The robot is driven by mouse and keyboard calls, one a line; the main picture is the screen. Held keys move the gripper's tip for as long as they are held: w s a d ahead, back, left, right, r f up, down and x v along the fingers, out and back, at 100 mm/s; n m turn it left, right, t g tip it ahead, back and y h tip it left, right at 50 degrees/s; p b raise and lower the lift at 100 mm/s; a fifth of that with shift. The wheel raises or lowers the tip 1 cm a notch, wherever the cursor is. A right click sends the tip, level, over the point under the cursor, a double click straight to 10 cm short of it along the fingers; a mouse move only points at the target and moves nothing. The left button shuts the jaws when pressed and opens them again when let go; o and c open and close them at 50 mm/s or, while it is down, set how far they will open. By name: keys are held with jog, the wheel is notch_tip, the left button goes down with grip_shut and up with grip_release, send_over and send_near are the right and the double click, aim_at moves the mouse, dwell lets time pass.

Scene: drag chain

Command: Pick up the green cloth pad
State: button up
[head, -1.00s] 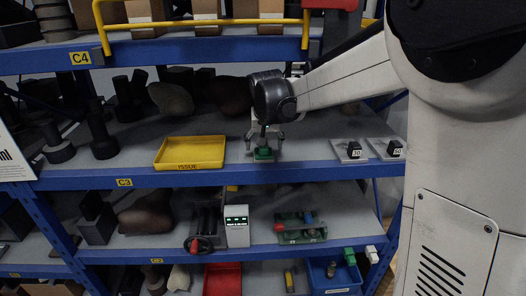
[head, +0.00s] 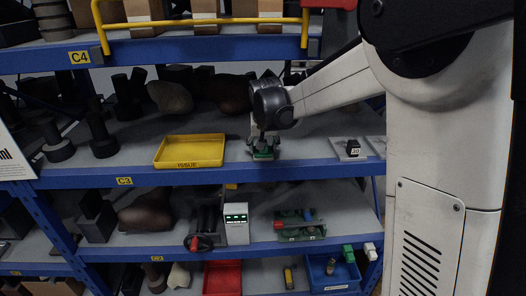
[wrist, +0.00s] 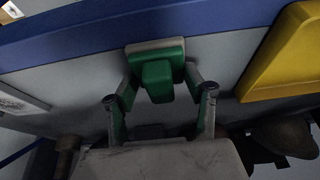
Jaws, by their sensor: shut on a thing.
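The green cloth pad (head: 263,155) is a small green block on the middle shelf, right of the yellow tray, low between my gripper's fingers. In the wrist view the green pad (wrist: 156,78) shows a raised middle knob and a wider green top on a pale grey base. My gripper (wrist: 160,68) has a finger on each side of the pad and is shut on it. In the head view my gripper (head: 263,146) points down at the shelf and covers part of the pad. I cannot tell any gap between pad and shelf.
The yellow ISSUE tray (head: 190,150) is left of my gripper, with bare shelf between. A small plate with a black block (head: 352,147) stands to the right. Dark rounded and cylindrical parts are behind. The blue shelf edge (head: 220,174) runs along the front.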

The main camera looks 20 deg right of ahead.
jog(key=shift+r, duration=0.15)
jog(key=shift+r, duration=0.6)
notch_tip(320, 180, up, 3)
jog(key=shift+f+b, duration=0.2)
jog(key=shift+b, duration=0.35)
jog(key=s+a+r+b, duration=0.1)
jog(key=s+a+r, duration=0.6)
jog(key=a, duration=0.2)
jog(key=shift+s+b, duration=0.25)
jog(key=shift+b, duration=0.15)
